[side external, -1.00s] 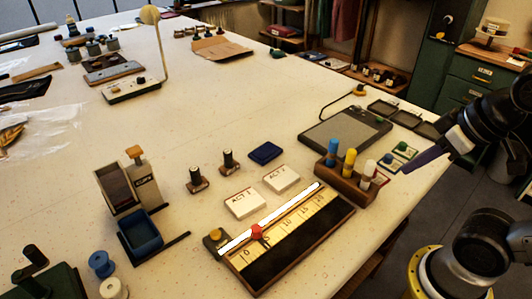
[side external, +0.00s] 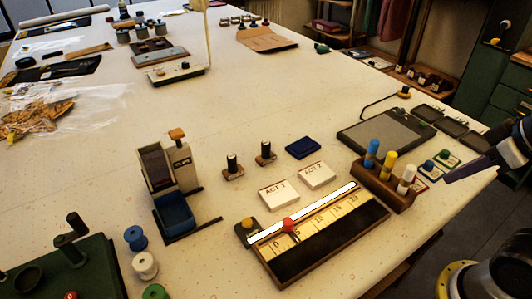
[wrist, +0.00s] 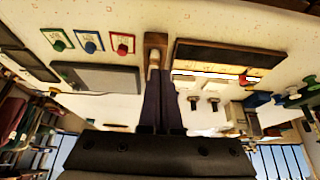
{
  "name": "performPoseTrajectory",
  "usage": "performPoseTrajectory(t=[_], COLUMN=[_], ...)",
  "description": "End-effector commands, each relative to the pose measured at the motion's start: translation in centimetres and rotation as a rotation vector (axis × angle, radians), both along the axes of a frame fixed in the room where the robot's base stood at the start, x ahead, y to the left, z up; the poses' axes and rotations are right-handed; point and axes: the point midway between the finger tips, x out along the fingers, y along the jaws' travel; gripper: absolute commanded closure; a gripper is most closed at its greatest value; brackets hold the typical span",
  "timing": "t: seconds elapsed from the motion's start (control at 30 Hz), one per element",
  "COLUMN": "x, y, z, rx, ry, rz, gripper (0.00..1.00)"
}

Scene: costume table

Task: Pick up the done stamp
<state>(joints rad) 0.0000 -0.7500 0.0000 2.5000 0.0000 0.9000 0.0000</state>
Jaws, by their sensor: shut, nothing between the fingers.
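Two small stamps with black handles and wooden bases stand upright on the table: a left stamp (side external: 232,166) and a right stamp (side external: 266,153). I cannot read which one is the done stamp. They also show small in the wrist view, as one stamp (wrist: 193,103) and another stamp (wrist: 214,103). My gripper (side external: 448,180) is at the right edge of the side view, beyond the marker rack and well apart from both stamps. Its dark purple fingers (wrist: 161,74) are shut together and empty in the wrist view.
A wooden rack (side external: 378,187) of coloured markers stands between my gripper and the stamps. A ruled tray (side external: 325,240), white ACT cards (side external: 279,194), a blue pad (side external: 303,147) and a grey board (side external: 386,136) lie nearby. Clear table lies behind the stamps.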

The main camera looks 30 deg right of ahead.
Motion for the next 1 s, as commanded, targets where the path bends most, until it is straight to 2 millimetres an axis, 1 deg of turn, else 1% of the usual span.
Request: performPoseTrajectory(t=[0.07,0.1,0.17,0.2,0.27,0.4,0.47,0.8,0.87,0.93,0.97,1.0], x=[0.00,0.00,0.00,0.00,0.00,0.00,0.00,0.00,-0.14,-0.56,-0.65,-0.61], y=[0.00,0.00,0.00,0.00,0.00,0.00,0.00,0.00,0.00,-0.02,-0.04,-0.09], z=[0.00,0.00,0.00,0.00,0.00,0.00,0.00,0.01,-0.06,-0.24,-0.08,0.59], rx=[0.000,0.000,0.000,0.000,0.000,0.000,0.000,0.010,0.029,0.064,0.083,0.111], ry=[0.000,0.000,0.000,0.000,0.000,0.000,0.000,0.000,0.007,0.028,0.033,0.033], rz=[0.000,0.000,0.000,0.000,0.000,0.000,0.000,-0.019,-0.055,-0.126,-0.166,-0.225], gripper=[1.00,0.93,0.82,0.75,0.64,0.39,0.28,0.28,0.28,0.28,0.28,0.28])
